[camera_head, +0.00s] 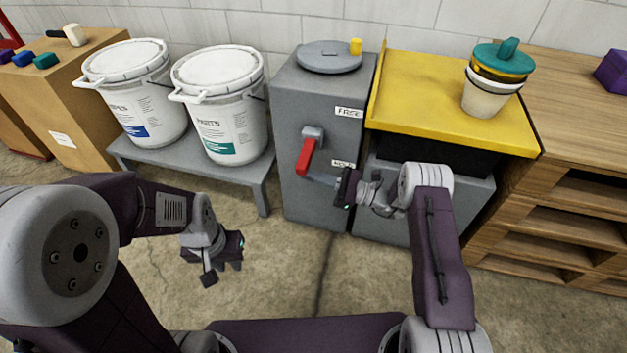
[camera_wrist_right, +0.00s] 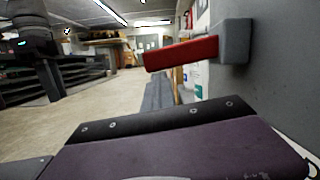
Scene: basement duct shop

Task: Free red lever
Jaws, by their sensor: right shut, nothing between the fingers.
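The red lever (camera_head: 306,156) sits on a grey pivot block on the front of the grey cabinet (camera_head: 312,204). It hangs downward, tilted slightly left. A "FREE" label (camera_head: 349,112) is above right of it and a "HOLD" label (camera_head: 342,163) is lower right. My right gripper (camera_head: 318,179) is shut and empty, its tips just below the lever; contact cannot be told. In the right wrist view the lever (camera_wrist_right: 182,54) sticks out from its block above the gripper's dark front edge (camera_wrist_right: 160,119). My left gripper (camera_head: 220,270) hangs low over the floor, far from the lever; its jaw state is unclear.
Two white buckets (camera_head: 228,135) stand on a low grey bench (camera_head: 258,177) left of the cabinet. A yellow-topped unit (camera_head: 420,85) carrying a stacked cup (camera_head: 487,100) adjoins its right side. A grey disc (camera_head: 328,58) lies on the cabinet top. The floor in front is clear.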

